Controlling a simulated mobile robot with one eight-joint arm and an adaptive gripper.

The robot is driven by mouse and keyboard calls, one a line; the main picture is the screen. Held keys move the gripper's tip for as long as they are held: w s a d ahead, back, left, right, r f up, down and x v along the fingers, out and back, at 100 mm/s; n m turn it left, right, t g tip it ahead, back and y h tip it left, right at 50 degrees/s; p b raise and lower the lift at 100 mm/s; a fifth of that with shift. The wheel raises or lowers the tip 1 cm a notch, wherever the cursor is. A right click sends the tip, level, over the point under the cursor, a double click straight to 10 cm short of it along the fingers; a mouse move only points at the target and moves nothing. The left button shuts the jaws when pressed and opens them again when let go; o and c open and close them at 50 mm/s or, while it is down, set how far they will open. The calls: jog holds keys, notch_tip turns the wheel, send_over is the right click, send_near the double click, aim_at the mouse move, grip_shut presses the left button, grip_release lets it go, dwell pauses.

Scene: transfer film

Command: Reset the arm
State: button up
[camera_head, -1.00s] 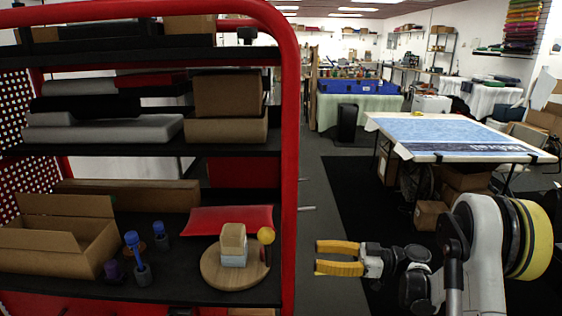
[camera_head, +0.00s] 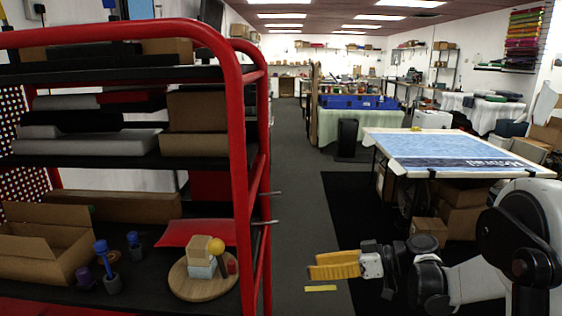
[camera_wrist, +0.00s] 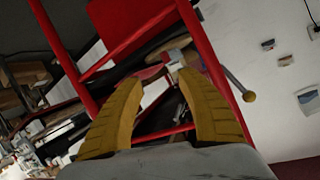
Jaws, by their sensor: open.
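My gripper (camera_head: 335,266) has yellow fingers and stands in free air to the right of the red-framed shelf (camera_head: 238,150), pointing left toward it. In the wrist view my gripper (camera_wrist: 158,88) has its two fingers spread apart with nothing between them. The shelf's red frame (camera_wrist: 135,25) shows tilted beyond the fingertips there. My arm reaches in from the right edge of the head view. No object is held.
On the lower shelf are a round wooden board (camera_head: 203,288) with small blocks, a red sheet (camera_head: 196,233), an open cardboard box (camera_head: 40,250) and blue-topped tools (camera_head: 106,268). A table with a blue top (camera_head: 445,150) stands behind my arm. Open floor (camera_head: 292,200) lies between.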

jog(key=s+d+m+t+h, duration=0.1)
jog(key=s+d+m+h, duration=0.2)
jog(key=s, duration=0.5)
jog(key=s+d+r+m+t+h, duration=0.1)
jog(key=s+d+m+h, duration=0.2)
jog(key=s+h, duration=0.3)
jog(key=s+d+r+m+t+h, duration=0.1)
jog(key=s+d+m+h, duration=0.2)
jog(key=s, duration=0.7)
jog(key=shift+d+r+m+t+h, duration=0.25)
jog(key=shift+d+m+t+h, duration=0.1)
jog(key=shift+m+h, duration=0.7)
